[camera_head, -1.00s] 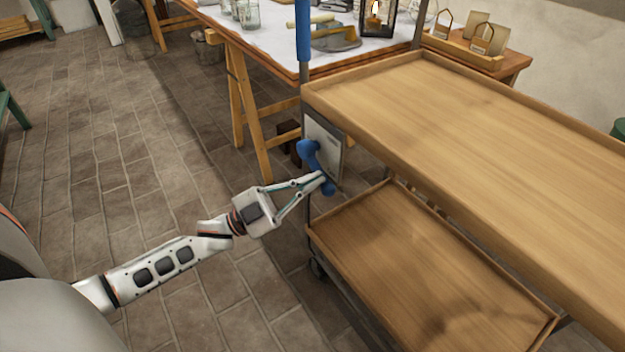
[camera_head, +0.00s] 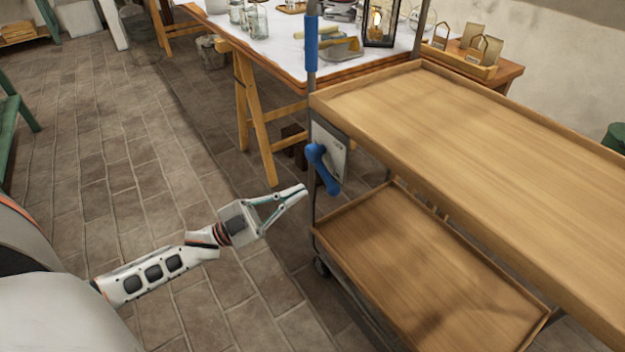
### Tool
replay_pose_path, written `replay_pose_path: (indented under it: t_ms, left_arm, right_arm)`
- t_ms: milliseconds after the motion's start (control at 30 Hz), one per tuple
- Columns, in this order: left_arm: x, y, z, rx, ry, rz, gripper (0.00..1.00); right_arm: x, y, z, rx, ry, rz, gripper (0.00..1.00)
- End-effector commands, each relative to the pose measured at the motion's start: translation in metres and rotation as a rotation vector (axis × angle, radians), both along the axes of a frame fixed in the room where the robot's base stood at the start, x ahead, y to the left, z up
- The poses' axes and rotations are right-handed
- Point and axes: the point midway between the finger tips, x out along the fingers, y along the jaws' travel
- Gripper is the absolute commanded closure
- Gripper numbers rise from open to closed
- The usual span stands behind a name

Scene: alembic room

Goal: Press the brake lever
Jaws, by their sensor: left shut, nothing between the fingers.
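The blue brake lever (camera_head: 324,170) sits on a grey plate (camera_head: 333,145) at the near left end of the wooden cart (camera_head: 470,130). The lever slants down to the right from its round knob. My left gripper (camera_head: 304,190) is shut and empty, its fingertips pointing right. In the picture the tips are just left of the lever's lower end, with a small gap between them. My right gripper is out of view.
The cart has a lower shelf (camera_head: 420,265), a caster (camera_head: 321,266) and a blue handle post (camera_head: 311,43). A cloth-covered trestle table (camera_head: 280,50) with jars and a lantern (camera_head: 379,22) stands behind. The tiled floor to the left is clear.

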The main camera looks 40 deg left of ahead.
Motion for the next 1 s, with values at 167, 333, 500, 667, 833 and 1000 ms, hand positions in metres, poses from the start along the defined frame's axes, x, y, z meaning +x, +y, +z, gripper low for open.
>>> replay_pose_path:
  t_ms: [167,333,500,667,833,1000]
  left_arm:
    - [-0.017,0.012,-0.009,0.0,-0.001,0.0,1.0]
    - [-0.023,0.016,-0.012,0.0,-0.002,0.0,1.0]
    - [-0.024,0.016,-0.012,0.0,-0.004,0.0,1.0]
    - [-0.024,0.016,-0.012,-0.001,-0.003,0.0,1.0]
    - [-0.024,0.016,-0.012,-0.001,-0.004,-0.001,1.0]
    - [-0.02,0.016,0.003,-0.001,-0.024,-0.001,1.0]
  right_arm:
    - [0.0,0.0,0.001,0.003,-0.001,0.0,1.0]
    - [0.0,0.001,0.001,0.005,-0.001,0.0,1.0]
    - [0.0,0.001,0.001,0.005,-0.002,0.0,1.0]
    - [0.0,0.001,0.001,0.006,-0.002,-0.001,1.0]
    - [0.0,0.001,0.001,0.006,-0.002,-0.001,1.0]
    - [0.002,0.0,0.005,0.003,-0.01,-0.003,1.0]
